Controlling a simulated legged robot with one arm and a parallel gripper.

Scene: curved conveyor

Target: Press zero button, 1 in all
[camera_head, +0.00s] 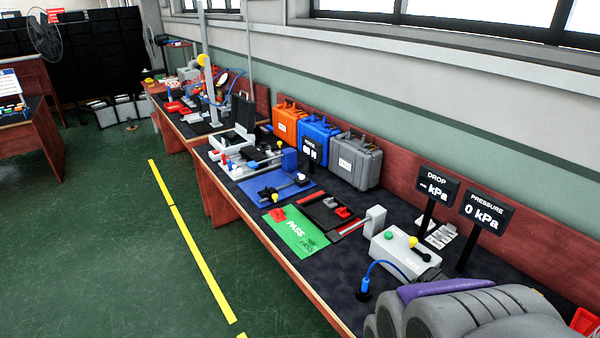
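A light grey instrument box (402,254) stands on the dark bench mat at the right. It has a green button (388,235), a yellow knob (412,242) and a black part on its right end. No label reading zero can be made out, so I cannot tell which control is the zero button. A "PRESSURE" display (486,211) behind the box reads 0 kPa. A "DROP" display (437,185) beside it shows a dash and kPa. Grey rounded parts with a purple strip, apparently mine, cover the bench at the lower right. No gripper fingers show.
A blue hose (381,263) runs from the box to a fitting on the mat. A green PASS mat (296,233), a black tray and a blue mat (262,187) lie farther left. Orange, blue and grey cases (357,160) line the back. The green floor at left is clear.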

